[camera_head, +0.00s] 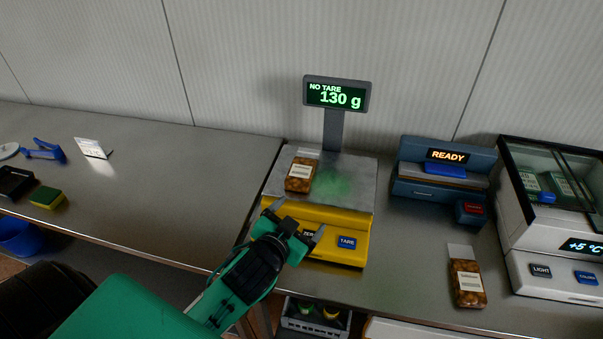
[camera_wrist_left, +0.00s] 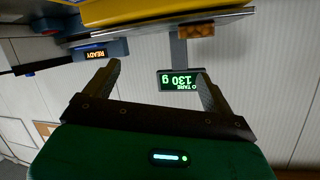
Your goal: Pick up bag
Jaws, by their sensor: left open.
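A small bag (camera_head: 299,177) of brown contents with a pale label lies on the metal plate of the yellow scale (camera_head: 359,222). The scale display (camera_head: 336,95) reads 130 g and NO TARE. A second similar bag (camera_head: 467,282) lies on the counter to the right. My left gripper (camera_head: 299,218) is open and empty at the scale's front, nearer than the first bag and apart from it. In the left wrist view, the open fingers (camera_wrist_left: 160,78) have nothing between them, and the first bag (camera_wrist_left: 197,31) shows at the top edge. My right gripper is not in view.
A blue device (camera_head: 444,174) reading READY stands right of the scale, beside a white cooler (camera_head: 550,235). A sponge (camera_head: 47,197), a blue tool (camera_head: 45,151) and a small card (camera_head: 93,148) are at the left. The counter (camera_head: 190,185) left of the scale is clear.

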